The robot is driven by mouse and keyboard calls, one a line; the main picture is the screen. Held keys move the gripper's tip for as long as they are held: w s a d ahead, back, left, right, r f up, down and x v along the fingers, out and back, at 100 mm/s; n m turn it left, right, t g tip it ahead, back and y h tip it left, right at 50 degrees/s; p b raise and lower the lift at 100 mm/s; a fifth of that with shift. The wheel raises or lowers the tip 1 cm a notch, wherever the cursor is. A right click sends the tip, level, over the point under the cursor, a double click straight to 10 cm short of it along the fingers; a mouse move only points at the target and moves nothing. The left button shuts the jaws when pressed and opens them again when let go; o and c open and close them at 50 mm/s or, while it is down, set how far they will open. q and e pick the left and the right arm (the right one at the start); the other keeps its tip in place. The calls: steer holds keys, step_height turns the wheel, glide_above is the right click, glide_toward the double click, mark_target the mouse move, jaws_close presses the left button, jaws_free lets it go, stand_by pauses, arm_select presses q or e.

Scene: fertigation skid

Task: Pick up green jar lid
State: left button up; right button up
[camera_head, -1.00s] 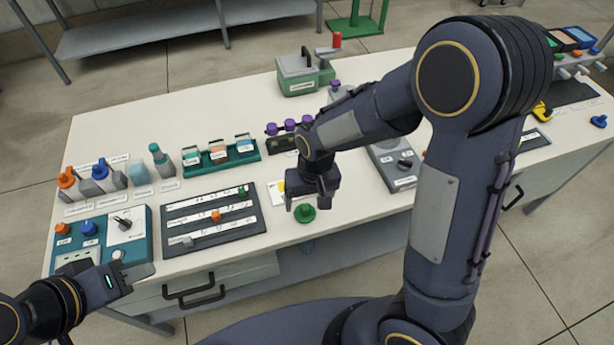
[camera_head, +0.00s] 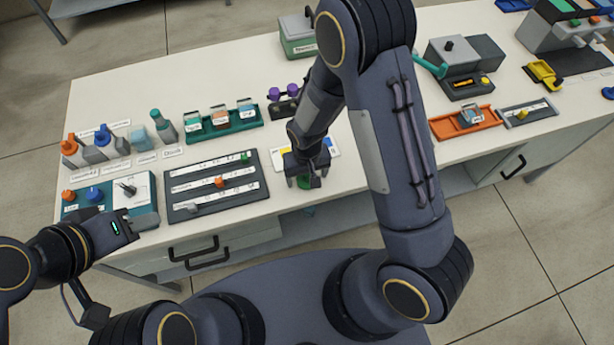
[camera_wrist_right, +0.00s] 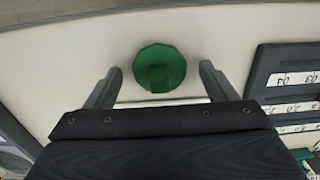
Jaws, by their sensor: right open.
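The green jar lid (camera_head: 309,182) lies on the white table near its front edge, partly hidden by my right gripper in the head view.
A dark labelled board (camera_head: 212,186) with small knobs lies left of the lid. A teal panel (camera_head: 75,212), bottles (camera_head: 103,140) and a teal rack (camera_head: 220,131) stand further left. An orange tray (camera_head: 450,127) is at right. The table's front edge is close to the lid.

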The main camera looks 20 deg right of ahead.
steer(key=c, duration=1.1)
steer(key=shift+o, duration=0.2)
steer(key=shift+r, duration=0.15)
